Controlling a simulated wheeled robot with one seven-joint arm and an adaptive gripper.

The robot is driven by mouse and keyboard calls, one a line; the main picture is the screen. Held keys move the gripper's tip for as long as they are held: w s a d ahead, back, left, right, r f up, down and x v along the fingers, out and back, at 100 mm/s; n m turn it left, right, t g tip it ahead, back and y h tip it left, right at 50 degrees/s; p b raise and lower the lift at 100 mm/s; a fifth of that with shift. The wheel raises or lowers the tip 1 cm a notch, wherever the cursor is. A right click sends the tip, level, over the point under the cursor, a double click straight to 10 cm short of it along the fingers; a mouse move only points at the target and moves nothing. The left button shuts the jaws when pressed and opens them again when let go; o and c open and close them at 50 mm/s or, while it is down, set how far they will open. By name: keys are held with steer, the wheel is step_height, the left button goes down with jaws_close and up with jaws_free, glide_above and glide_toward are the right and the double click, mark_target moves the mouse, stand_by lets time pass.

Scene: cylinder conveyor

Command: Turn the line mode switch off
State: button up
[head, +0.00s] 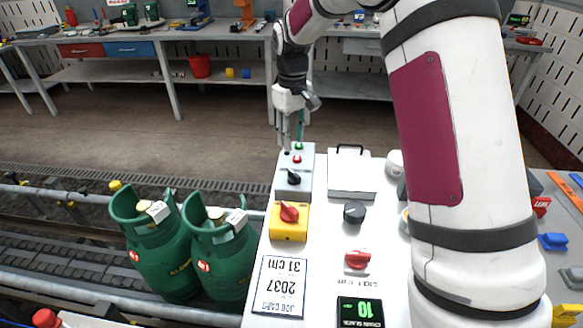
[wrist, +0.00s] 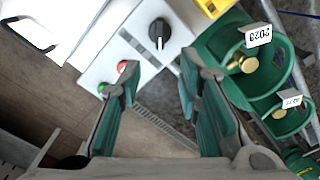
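A grey control box (head: 306,183) on the white bench top carries a black rotary knob (head: 293,177), a red button and a green button. I read no label naming the line mode switch; this knob looks like a selector. My gripper (head: 291,138) is above the far end of the box, near the green button, pointing down. In the wrist view the gripper (wrist: 160,68) is open and empty, its teal-padded fingers well apart. The knob (wrist: 159,32) shows beyond the fingertips, between their lines, and nothing touches it. Its white pointer mark is visible.
A yellow box with a red knob (head: 289,212) sits just nearer than the grey box. A dark grey knob (head: 354,213), a red switch (head: 357,260) and a white lidded box (head: 351,176) are to the right. Green gas cylinders (head: 222,250) stand on the left.

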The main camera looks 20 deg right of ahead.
mark_target(292, 171)
step_height(292, 171, down, 11)
steer(key=shift+f, duration=0.1)
stand_by(0.3)
jaws_close()
